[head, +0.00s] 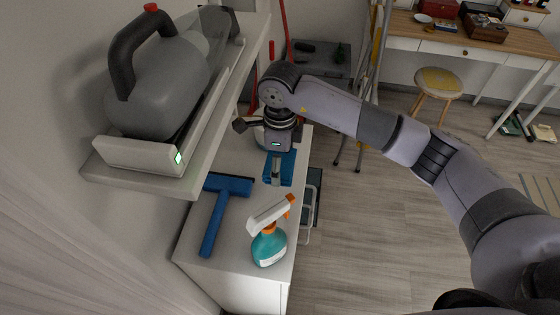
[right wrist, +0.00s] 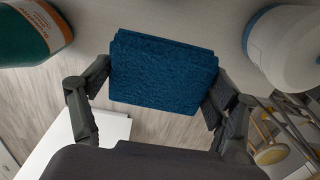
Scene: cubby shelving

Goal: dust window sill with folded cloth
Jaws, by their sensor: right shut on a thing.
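A blue folded cloth (right wrist: 163,72) sits between the two fingers of my right gripper. It also shows in the head view (head: 287,160), partly hidden by the gripper. My right gripper (head: 275,180) points down over the white cabinet top (head: 190,243) and is shut on the cloth. I cannot tell whether the cloth touches the top. No window shows, and I cannot tell which ledge is the window sill. My left gripper is not in view.
A spray bottle (head: 268,246) and a blue squeegee (head: 217,212) are on the cabinet top near the gripper. A white shelf (head: 100,175) above it holds a grey appliance (head: 165,85). A stool (head: 440,83) and desk (head: 440,45) stand farther back. The floor at right is mostly clear.

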